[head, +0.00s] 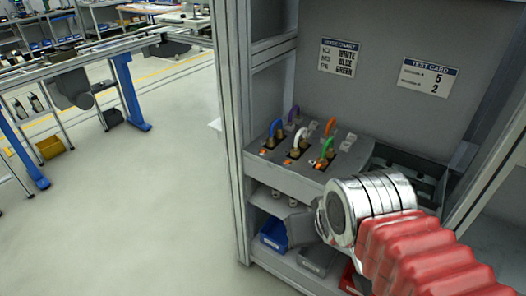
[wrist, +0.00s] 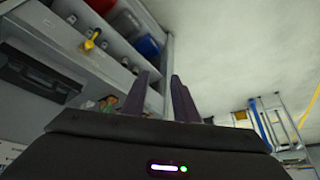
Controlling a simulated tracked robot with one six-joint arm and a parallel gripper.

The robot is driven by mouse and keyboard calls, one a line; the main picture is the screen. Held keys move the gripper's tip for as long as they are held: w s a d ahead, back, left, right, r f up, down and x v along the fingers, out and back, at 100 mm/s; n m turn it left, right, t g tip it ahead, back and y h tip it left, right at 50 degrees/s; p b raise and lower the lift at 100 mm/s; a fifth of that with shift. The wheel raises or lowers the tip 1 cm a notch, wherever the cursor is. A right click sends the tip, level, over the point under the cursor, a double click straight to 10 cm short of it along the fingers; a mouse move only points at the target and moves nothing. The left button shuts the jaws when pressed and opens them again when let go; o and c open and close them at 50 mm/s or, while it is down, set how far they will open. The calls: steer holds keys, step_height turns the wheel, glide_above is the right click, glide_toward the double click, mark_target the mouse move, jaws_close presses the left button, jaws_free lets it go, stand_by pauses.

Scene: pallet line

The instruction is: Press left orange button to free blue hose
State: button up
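The blue hose (head: 275,127) is a short loop plugged into the sloped grey panel (head: 340,166) at its left end. The left orange button (head: 263,152) is a small orange spot in front of that hose's fitting. My gripper (wrist: 161,85) shows two dark fingers with a gap between them and nothing held. In the head view its grey body is in front of the cabinet, below and to the right of the left button, apart from the panel; its fingertips cannot be made out there.
White (head: 299,136), green (head: 327,148), orange (head: 331,125) and purple (head: 290,116) hoses stand close by on the panel. A blue bin (head: 273,235) sits on the lower shelf. A metal post (head: 235,130) bounds the cabinet's left side; open floor lies beyond it.

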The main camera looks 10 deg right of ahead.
jaws_close()
stand_by(1.5)
